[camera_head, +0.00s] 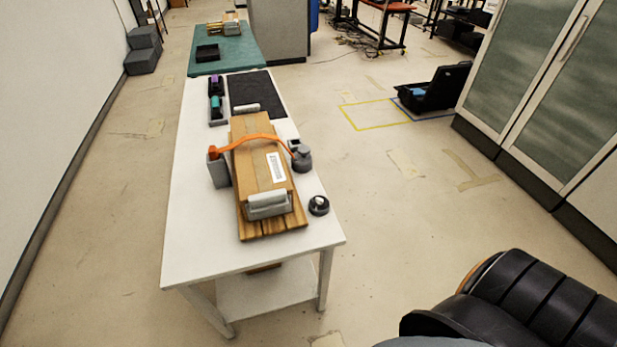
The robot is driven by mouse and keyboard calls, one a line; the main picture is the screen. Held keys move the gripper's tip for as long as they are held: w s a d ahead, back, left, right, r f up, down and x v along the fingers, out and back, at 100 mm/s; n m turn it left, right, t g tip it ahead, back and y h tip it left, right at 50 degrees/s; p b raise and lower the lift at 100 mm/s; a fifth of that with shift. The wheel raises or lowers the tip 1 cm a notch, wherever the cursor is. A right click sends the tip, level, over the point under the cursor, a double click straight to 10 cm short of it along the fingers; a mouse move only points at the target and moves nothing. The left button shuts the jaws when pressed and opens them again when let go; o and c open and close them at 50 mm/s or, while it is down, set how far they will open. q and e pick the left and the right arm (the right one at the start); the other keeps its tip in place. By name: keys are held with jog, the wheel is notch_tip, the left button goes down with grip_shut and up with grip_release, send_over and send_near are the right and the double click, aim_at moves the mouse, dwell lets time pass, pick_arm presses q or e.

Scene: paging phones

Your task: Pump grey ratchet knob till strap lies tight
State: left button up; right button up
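A cardboard box (257,150) with a white label lies on a wooden slatted base on the white table. An orange strap (262,137) crosses over it, bowed up in an arch that looks loose. Its left end meets a grey block (218,170) beside the box. Its right end comes down to the grey ratchet knob (301,158), which stands on the table just right of the box. Neither of my grippers is in view, and nothing touches the knob or strap.
A grey roller-like piece (268,203) sits at the box's near end. A small black round object (319,205) is near the white table's (190,240) right edge. Purple and teal items (216,104) and a black mat (252,93) lie farther back. The table's near left is clear.

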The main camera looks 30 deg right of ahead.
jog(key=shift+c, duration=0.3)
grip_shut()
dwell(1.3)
